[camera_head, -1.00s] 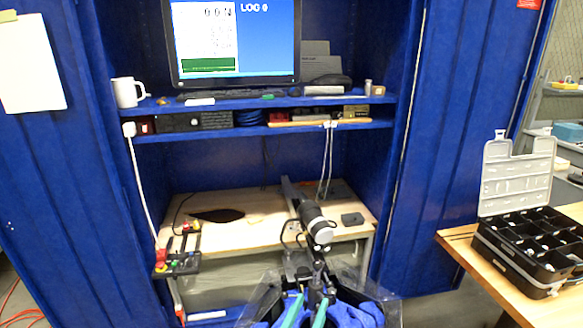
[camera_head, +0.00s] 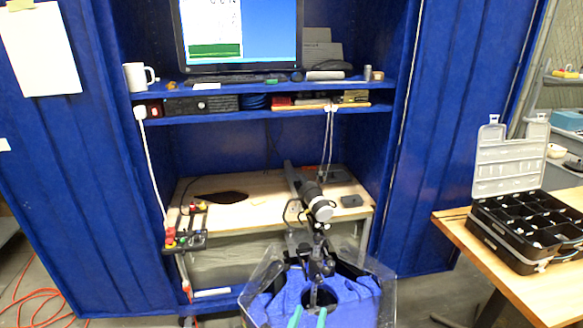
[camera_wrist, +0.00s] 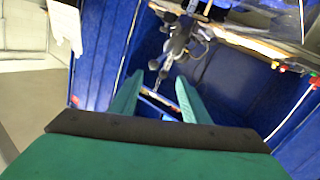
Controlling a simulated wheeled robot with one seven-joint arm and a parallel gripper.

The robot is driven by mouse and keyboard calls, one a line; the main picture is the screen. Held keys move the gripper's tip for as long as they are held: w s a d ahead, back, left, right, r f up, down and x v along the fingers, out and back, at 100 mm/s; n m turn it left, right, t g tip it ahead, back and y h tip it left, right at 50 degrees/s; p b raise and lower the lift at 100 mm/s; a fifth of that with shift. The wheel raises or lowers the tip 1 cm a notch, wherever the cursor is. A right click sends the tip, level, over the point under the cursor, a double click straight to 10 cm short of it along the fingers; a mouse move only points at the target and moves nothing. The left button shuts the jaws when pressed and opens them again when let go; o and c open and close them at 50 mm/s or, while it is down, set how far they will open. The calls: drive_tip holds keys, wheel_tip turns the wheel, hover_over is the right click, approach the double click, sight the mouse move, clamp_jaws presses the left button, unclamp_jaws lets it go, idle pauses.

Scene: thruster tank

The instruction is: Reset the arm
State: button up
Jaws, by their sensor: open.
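My gripper (camera_head: 309,318) shows at the bottom edge of the head view, where only its two green fingertips are visible, in front of the blue-lined clear tank (camera_head: 362,297). In the wrist view my gripper (camera_wrist: 155,92) has its green fingers apart, with nothing between them. The rest of my arm is out of the head view. The thruster assembly (camera_head: 318,208), dark with a pale end, stands just behind the tank and also shows in the wrist view (camera_wrist: 178,40).
A blue cabinet holds a wooden bench (camera_head: 250,208), a shelf with a monitor (camera_head: 240,30), a white mug (camera_head: 139,75) and a control board (camera_head: 186,240). An open black organizer case (camera_head: 520,225) sits on a wooden table at the right. Red cable lies on the floor at left.

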drive_tip(key=s+a+f+n+y, duration=0.1)
drive_tip(key=s+a+f+y, duration=0.1)
drive_tip(key=s+f, duration=0.5)
drive_tip(key=s+a+f+n+y, duration=0.1)
drive_tip(key=s+a+f+y, duration=0.15)
drive_tip(key=s, duration=0.85)
drive_tip(key=s+r+m+g, duration=0.1)
drive_tip(key=s+r, duration=0.1)
drive_tip(key=s, duration=1.7)
drive_tip(key=shift+r, duration=0.15)
drive_tip(key=shift+y, duration=0.25)
drive_tip(key=shift+w, duration=0.1)
drive_tip(key=c, duration=0.3)
drive_tip(key=shift+d, duration=0.1)
